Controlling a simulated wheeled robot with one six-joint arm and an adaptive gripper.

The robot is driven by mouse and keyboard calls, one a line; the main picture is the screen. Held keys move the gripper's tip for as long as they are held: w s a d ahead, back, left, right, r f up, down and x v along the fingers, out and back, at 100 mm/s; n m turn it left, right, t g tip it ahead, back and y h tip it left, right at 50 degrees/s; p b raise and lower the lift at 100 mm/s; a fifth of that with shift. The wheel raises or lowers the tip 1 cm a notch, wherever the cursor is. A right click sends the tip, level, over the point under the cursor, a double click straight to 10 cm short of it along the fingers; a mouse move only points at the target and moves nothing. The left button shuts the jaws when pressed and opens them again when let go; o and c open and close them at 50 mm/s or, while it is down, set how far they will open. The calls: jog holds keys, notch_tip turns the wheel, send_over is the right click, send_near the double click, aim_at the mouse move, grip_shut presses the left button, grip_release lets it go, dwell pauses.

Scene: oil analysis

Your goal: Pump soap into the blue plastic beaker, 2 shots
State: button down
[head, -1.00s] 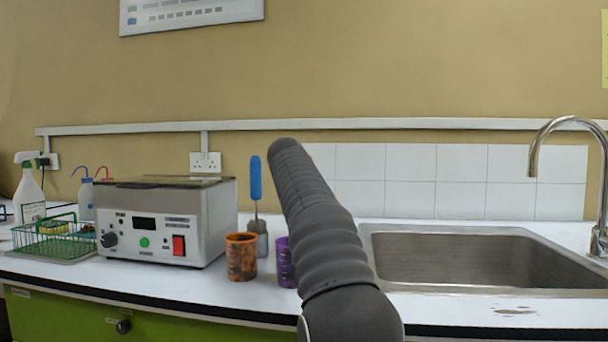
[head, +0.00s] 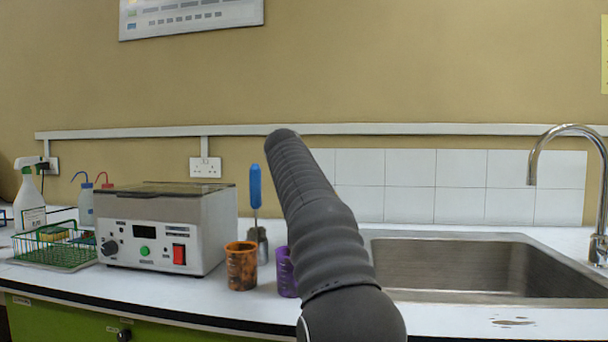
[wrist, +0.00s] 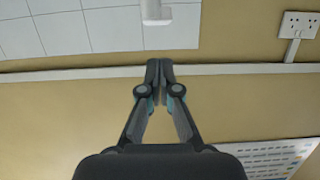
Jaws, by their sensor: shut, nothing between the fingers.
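My gripper (wrist: 158,66) shows in the wrist view with its two fingertips together and nothing between them. It points at the wall. A white block-like fitting (wrist: 155,10) sits on the tiles beyond the fingertips, cut off by the top edge; I cannot tell if it is a soap pump. In the head view my arm covers the middle of the scene and hides the gripper. No blue beaker shows there.
A grey instrument box (head: 165,228) stands left of the beakers. A blue-handled brush (head: 256,187) stands behind them. A steel sink (head: 470,266) with a tap (head: 600,200) is at the right. A green wire basket (head: 55,250) and spray bottle (head: 29,205) are far left.

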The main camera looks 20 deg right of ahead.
jog(key=b+v, duration=0.1)
jog(key=v, duration=0.7)
jog(key=shift+b, duration=0.4)
jog(key=shift+s+a, duration=0.1)
jog(key=shift+a, duration=0.05)
dwell(1.2)
jog(key=shift+d+r, duration=0.25)
jog(key=shift+r, duration=0.6)
jog(key=p+x, duration=0.3)
jog(key=x, duration=0.7)
jog(key=shift+d, duration=0.1)
jog(key=shift+f, duration=0.55)
jog(key=shift+f+b, duration=0.6)
jog(key=shift+f, duration=0.9)
